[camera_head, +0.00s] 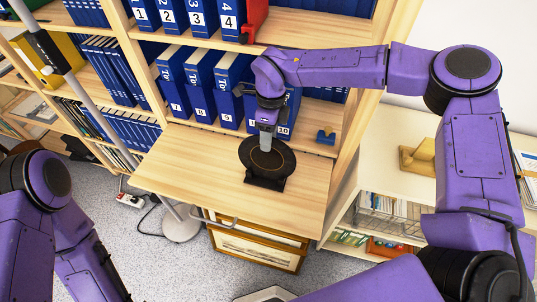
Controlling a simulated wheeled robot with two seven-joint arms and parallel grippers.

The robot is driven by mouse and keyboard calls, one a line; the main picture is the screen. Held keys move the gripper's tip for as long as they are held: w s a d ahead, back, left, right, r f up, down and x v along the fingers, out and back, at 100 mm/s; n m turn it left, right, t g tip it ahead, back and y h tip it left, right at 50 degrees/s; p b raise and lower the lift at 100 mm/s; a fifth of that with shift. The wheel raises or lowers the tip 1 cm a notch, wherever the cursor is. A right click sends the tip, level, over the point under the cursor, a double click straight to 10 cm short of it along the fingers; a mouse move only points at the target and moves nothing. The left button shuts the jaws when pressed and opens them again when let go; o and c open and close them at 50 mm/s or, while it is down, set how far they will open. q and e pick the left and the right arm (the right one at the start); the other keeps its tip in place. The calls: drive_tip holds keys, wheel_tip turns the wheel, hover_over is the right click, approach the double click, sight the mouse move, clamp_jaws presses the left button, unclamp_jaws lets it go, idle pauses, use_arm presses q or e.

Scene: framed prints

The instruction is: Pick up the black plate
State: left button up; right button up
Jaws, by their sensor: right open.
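The black plate (282,163) is round and dark, with a thin lighter ring. It leans upright on a small black stand (264,182) on the wooden shelf board (190,172). The gripper hides part of the plate's upper face. My left arm shows at the lower left, folded down, and its gripper is out of view.
Blue numbered binders (199,75) stand behind the plate on the shelf. A small blue stamp-like object (326,136) lies to the right. Framed prints (258,246) lean below the board. A metal pole (57,58) stands at left. The board's left part is clear.

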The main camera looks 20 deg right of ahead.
sight(267, 158)
drive_tip(key=f, duration=0.3)
drive_tip(key=shift+s+a+p, duration=0.2)
drive_tip(key=shift+p, duration=0.2)
drive_tip(key=shift+f, duration=0.4)
clamp_jaws()
drive_tip(key=shift+r, duration=0.1)
